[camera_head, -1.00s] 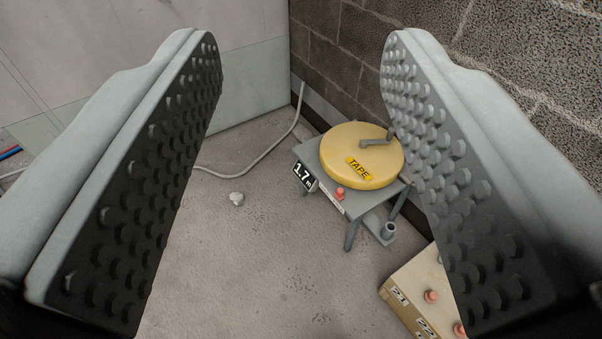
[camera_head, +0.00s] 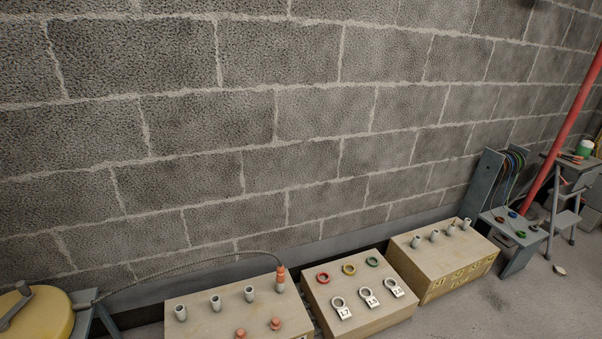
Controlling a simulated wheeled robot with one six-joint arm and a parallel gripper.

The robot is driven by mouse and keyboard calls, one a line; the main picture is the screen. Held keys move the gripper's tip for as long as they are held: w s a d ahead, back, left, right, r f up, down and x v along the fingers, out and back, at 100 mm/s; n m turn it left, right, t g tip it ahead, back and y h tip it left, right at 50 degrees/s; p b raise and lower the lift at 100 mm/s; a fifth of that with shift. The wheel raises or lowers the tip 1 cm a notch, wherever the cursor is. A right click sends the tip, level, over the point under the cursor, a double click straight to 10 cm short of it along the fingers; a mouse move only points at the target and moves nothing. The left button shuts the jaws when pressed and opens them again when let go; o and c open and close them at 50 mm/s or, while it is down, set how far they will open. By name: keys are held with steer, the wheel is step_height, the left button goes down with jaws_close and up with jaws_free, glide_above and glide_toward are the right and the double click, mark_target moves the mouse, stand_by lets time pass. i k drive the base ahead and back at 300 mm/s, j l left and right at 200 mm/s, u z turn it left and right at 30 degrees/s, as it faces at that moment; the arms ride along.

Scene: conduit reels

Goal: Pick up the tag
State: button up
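Three white tags with ring tops lie on the top of the middle tan box (camera_head: 330,325), along its front part. The left tag (camera_head: 344,312) reads 1.7. The middle tag (camera_head: 370,300) has print too small to read surely. The right tag (camera_head: 396,290) seems to read 2.0.
A tan box (camera_head: 205,325) with grey stubs, orange plugs and a cable stands left of the tags. Another box (camera_head: 440,270) stands right. The yellow tape reel (camera_head: 45,320) is at lower left. A grey stand (camera_head: 490,190) and red pole (camera_head: 570,130) are right. Floor (camera_head: 510,310) is clear at lower right.

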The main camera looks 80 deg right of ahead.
mark_target(344, 311)
steer(key=k+j+z, duration=0.3)
steer(key=k, duration=0.15)
steer(key=k+z, duration=0.3)
steer(key=k, duration=0.2)
steer(key=z, duration=1.8)
